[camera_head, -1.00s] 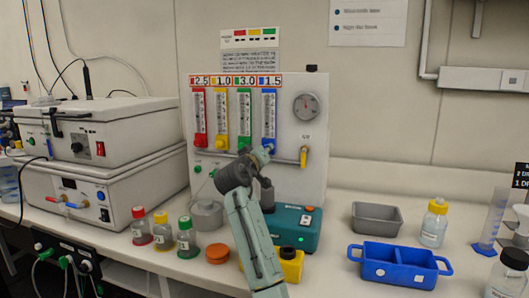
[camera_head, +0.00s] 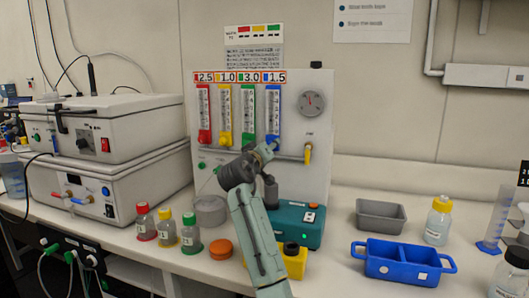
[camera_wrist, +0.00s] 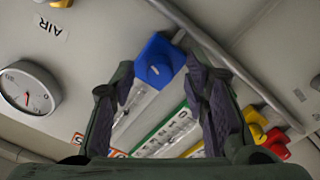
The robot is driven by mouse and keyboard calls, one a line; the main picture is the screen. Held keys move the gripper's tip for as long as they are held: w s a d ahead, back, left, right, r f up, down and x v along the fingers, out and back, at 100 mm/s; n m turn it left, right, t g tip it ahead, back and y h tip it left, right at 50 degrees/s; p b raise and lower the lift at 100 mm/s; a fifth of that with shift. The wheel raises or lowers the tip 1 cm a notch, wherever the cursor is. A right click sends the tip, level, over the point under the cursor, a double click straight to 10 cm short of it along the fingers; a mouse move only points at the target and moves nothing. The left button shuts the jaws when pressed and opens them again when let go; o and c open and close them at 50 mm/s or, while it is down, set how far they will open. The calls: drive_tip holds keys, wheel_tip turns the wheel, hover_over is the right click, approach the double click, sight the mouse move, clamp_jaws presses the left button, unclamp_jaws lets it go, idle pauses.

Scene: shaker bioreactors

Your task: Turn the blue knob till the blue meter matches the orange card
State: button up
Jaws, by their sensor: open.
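The blue knob (camera_head: 271,141) is at the foot of the blue meter (camera_head: 272,112), rightmost of the row on the white panel. The orange card (camera_head: 273,77) above that meter reads 1.5. The float level in the meter is too small to read. My gripper (camera_head: 266,151) is in front of the blue knob and partly covers it. In the wrist view the blue knob (camera_wrist: 158,61) shows between and beyond the open fingers of my gripper (camera_wrist: 163,85), with no visible contact.
Green (camera_head: 248,141), yellow and red knobs stand left of the blue one. A round gauge (camera_head: 312,104) and a yellow valve handle (camera_head: 308,153) are to the right. A teal device (camera_head: 297,222), capped bottles (camera_head: 167,229) and a blue tray (camera_head: 403,262) stand on the bench below.

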drive_tip(key=v, duration=1.1)
drive_tip(key=shift+s, duration=0.3)
drive_tip(key=shift+a, duration=0.2)
